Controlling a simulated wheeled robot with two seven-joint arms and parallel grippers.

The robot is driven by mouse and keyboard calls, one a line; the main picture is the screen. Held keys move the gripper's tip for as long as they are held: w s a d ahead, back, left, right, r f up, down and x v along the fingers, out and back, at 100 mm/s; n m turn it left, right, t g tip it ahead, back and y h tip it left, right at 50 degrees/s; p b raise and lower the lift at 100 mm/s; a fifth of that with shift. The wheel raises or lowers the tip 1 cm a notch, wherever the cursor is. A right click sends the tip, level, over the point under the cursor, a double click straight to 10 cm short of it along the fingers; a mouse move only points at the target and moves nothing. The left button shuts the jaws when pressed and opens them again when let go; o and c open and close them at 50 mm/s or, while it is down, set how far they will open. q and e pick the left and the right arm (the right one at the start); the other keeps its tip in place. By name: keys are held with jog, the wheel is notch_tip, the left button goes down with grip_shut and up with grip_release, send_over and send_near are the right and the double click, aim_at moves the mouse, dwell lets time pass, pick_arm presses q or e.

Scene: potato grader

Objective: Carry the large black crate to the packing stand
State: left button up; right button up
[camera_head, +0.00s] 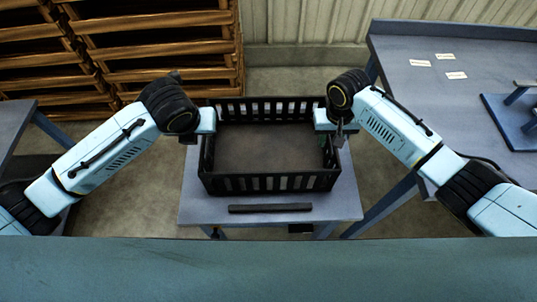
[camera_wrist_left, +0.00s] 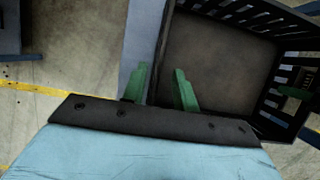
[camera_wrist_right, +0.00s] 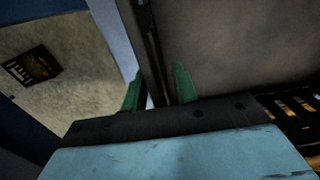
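The large black crate (camera_head: 271,184), open-topped with slatted walls, sits level over a small grey-blue stand (camera_head: 345,208). My left gripper (camera_head: 196,136) is at its left wall, and my right gripper (camera_head: 332,138) is at its right wall. In the right wrist view, the fingers of my right gripper (camera_wrist_right: 158,88) straddle the opposite wall in the same way. The lower finger contact is partly hidden. The packing stand cannot be identified for certain.
A dark bar (camera_head: 270,208) lies on the stand in front of the crate. A larger blue-grey table (camera_head: 440,95) with white labels (camera_head: 446,57) is at right. Wooden crates (camera_head: 160,50) are stacked at back left. Another table edge (camera_head: 14,122) shows at left.

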pick_arm(q)
jog(key=v, duration=0.3)
jog(key=shift+r, duration=0.15)
pick_arm(e)
jog(key=shift+r, duration=0.2)
notch_tip(320, 180, up, 12)
jog(key=shift+f, duration=0.2)
pick_arm(q)
jog(key=shift+s, duration=0.1)
